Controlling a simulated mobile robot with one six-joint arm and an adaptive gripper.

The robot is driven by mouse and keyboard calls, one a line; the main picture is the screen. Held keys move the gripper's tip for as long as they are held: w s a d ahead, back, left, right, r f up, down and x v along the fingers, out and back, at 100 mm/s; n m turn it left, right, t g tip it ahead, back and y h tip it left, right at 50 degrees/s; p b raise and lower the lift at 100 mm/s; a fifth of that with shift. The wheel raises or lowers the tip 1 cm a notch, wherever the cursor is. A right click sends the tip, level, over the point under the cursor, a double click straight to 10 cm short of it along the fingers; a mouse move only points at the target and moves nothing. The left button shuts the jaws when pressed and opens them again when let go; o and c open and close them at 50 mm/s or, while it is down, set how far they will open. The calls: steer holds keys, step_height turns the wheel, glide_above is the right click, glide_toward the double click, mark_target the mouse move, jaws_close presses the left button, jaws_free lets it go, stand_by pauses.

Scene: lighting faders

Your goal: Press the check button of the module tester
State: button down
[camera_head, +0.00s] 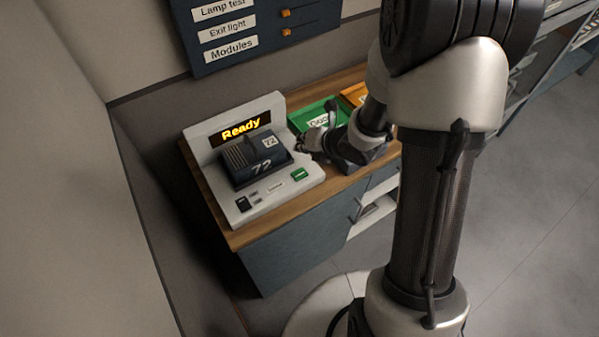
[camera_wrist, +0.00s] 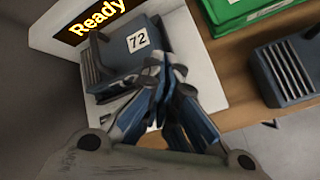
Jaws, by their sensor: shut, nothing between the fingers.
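The module tester (camera_head: 215,165) is a pale grey console on the wooden counter, with a lit "Ready" display (camera_head: 241,132). A dark module (camera_head: 258,158) marked 72 sits in it; the module (camera_wrist: 125,52) also shows in the wrist view. A green button (camera_head: 299,175) is at the right of the tester's front panel, and a dark switch (camera_head: 242,203) is at the left. My gripper (camera_head: 306,146) is shut and empty, near the tester's right edge. In the wrist view my gripper (camera_wrist: 182,125) covers part of the tester's front panel, and I cannot see the green button there.
A green bin (camera_head: 301,119) and an orange bin (camera_head: 354,94) stand along the back right of the counter. Another dark module (camera_wrist: 285,70) lies right of the tester. A wall board (camera_head: 250,32) with labels hangs above. The counter's front edge (camera_head: 278,221) is clear.

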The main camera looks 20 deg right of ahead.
steer(key=b, duration=0.6)
glide_above(302, 172)
step_height(302, 172, down, 8)
steer(key=shift+f, duration=0.15)
steer(key=shift+f+b, duration=0.3)
stand_by(0.9)
steer(key=shift+f+b, duration=0.4)
steer(key=shift+b, duration=0.3)
steer(key=shift+f+b, duration=0.3)
steer(key=shift+b, duration=0.2)
stand_by(0.3)
steer(key=shift+r, duration=0.1)
stand_by(0.4)
steer(key=shift+r+p, duration=0.4)
steer(key=shift+r, duration=0.25)
steer(key=shift+r+p, duration=1.65)
steer(key=shift+r, duration=0.9)
